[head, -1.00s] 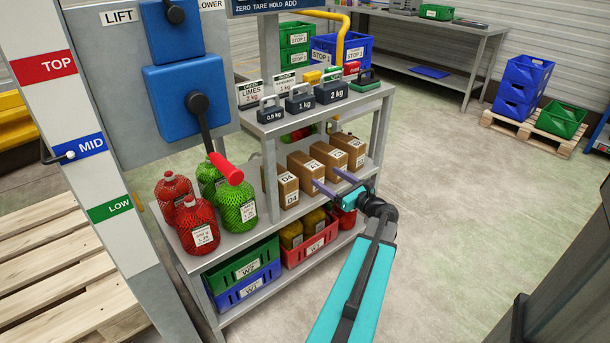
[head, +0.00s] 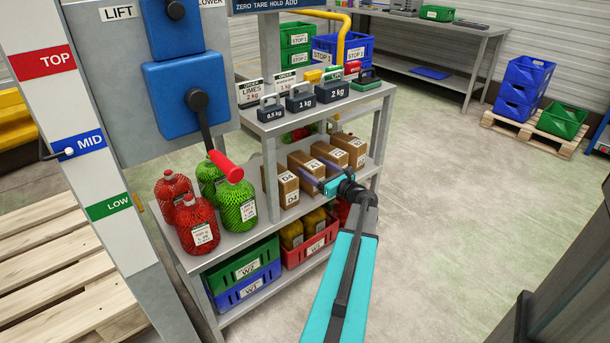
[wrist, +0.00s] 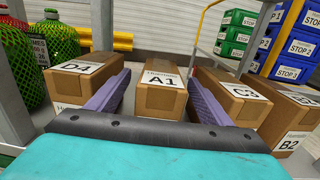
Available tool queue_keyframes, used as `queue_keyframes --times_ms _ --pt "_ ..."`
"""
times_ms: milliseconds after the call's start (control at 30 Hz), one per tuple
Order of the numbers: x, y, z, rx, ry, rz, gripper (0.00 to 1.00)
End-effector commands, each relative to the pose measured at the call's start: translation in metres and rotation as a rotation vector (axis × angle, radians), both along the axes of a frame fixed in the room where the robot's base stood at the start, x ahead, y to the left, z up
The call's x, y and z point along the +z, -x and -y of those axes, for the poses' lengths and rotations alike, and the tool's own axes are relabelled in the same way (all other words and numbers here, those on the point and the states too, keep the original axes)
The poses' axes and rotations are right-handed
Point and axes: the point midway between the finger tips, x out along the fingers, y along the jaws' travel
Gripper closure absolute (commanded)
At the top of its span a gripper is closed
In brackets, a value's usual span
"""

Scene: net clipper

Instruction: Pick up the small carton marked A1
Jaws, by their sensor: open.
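The small carton marked A1 (wrist: 162,90) stands in the middle of the wrist view, brown with a white label on top. In the head view the A1 carton (head: 305,168) is in the row on the middle shelf. My gripper (wrist: 157,85) is open, with one purple finger on each side of the A1 carton's near part. Whether the fingers touch it I cannot tell. In the head view my gripper (head: 316,175) reaches in at the row's front and partly covers the A1 carton's front.
Carton D4 (wrist: 84,78) stands close on the left and carton C3 (wrist: 236,100) close on the right. Carton B2 (wrist: 297,115) is farther right. Netted bags (head: 200,222) stand left on the shelf. Weights (head: 300,100) sit on the shelf above.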

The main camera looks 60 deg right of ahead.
Motion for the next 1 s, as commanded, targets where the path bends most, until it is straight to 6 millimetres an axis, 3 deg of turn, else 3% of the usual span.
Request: queue_keyframes --times_ms 267,667,1000 --pt "0.0 -0.007 0.003 0.001 0.0 0.0 0.27" --pt "0.002 -0.046 0.017 0.0 0.001 0.0 0.27" --pt "0.002 -0.048 0.017 -0.002 0.0 0.0 0.27"
